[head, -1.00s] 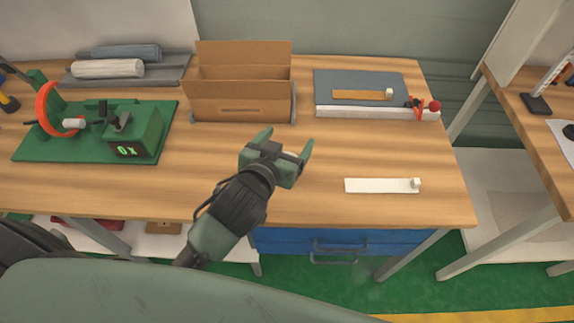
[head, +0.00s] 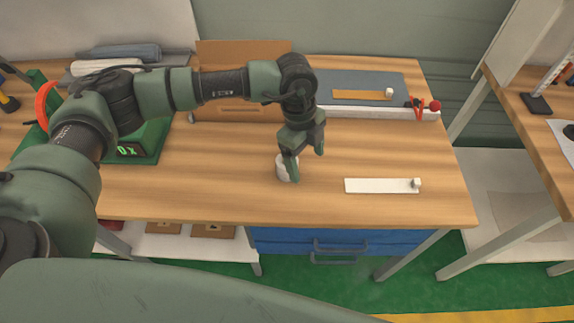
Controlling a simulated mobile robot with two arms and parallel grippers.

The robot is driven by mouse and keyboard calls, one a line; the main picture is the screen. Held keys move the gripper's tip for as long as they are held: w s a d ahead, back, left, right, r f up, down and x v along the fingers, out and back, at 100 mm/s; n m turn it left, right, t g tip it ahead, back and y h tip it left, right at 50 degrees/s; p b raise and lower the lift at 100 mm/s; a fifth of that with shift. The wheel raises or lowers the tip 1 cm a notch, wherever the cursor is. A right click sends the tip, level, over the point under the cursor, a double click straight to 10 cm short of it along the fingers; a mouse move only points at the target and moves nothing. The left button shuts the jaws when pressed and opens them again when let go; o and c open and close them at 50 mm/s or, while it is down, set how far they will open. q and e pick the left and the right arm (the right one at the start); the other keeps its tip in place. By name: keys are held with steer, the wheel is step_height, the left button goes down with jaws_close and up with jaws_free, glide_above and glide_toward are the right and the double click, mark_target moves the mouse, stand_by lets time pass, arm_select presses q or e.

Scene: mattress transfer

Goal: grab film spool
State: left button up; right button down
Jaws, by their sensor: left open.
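A small white cylinder (head: 282,169), which looks like the film spool, stands on the wooden table (head: 230,195) near the middle. My left gripper (head: 306,168) points down right at it, open, with one finger in front of the cylinder and hiding part of it. I cannot tell whether that finger touches it. The other finger is to the right, over bare wood. My right gripper is not in view.
A cardboard box (head: 245,52) stands behind my left arm. A green machine (head: 150,150) with a display is at the left, partly hidden by the arm. A white strip (head: 375,186) lies right of the gripper; a grey mat (head: 340,82) lies behind. The front middle of the table is clear.

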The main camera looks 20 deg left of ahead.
mark_target(282, 173)
arm_select(q)
steer(key=shift+n+y, duration=0.5)
steer(key=shift+y, duration=0.4)
steer(key=a, duration=0.1)
steer(key=w+a, duration=0.1)
steer(key=a, duration=0.2)
steer(key=shift+w+a+r, duration=0.25)
steer(key=shift+w, duration=0.05)
steer(key=f+p, duration=0.1)
steer(key=f, duration=0.1)
steer(key=f+p, duration=0.1)
steer(key=f, duration=0.1)
steer(key=f+p, duration=0.1)
steer(key=f, duration=0.2)
steer(key=shift+a, duration=0.35)
steer(key=shift+f, duration=0.3)
steer(key=c, duration=1.7)
steer(key=shift+o, duration=0.2)
steer(key=shift+r, duration=0.1)
